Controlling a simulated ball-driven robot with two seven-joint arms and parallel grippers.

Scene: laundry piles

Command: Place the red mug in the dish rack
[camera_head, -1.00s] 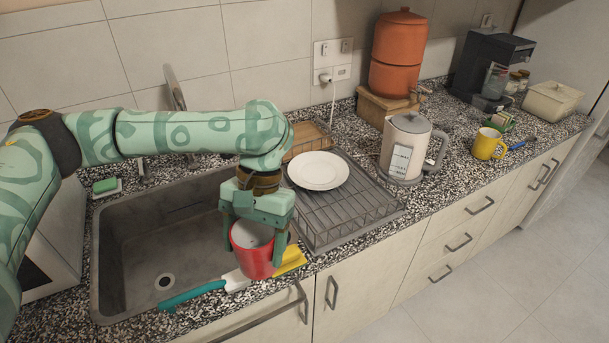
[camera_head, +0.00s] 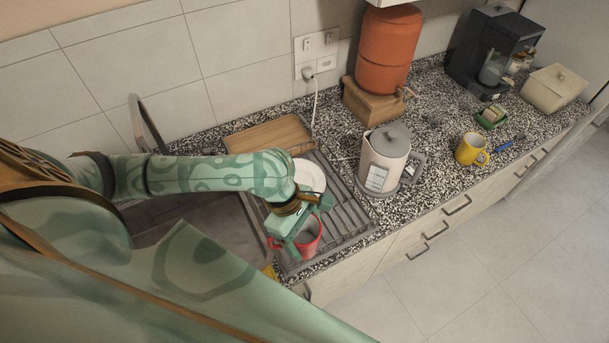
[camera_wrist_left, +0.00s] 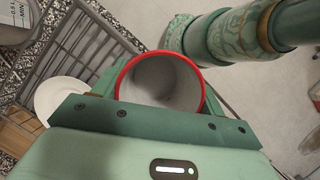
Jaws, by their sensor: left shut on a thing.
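The red mug (camera_head: 310,238) is held by my left gripper (camera_head: 299,232) at the near left part of the dish rack (camera_head: 352,213). The head view does not show clearly whether the mug touches the rack. In the left wrist view the mug's red rim (camera_wrist_left: 202,92) and pale, empty inside face the camera, between the fingers of my left gripper (camera_wrist_left: 160,95). The rack's wires (camera_wrist_left: 112,28) show beside the mug there. A white plate (camera_head: 311,175) is in the back part of the rack, partly hidden by my left arm. My right gripper is not in view.
A grey kettle (camera_head: 385,160) stands right of the rack. A wooden board (camera_head: 268,134) lies behind it. The sink (camera_head: 190,215) is at left, largely covered by my arm. A yellow mug (camera_head: 470,149) is farther right. The rack's right part looks clear.

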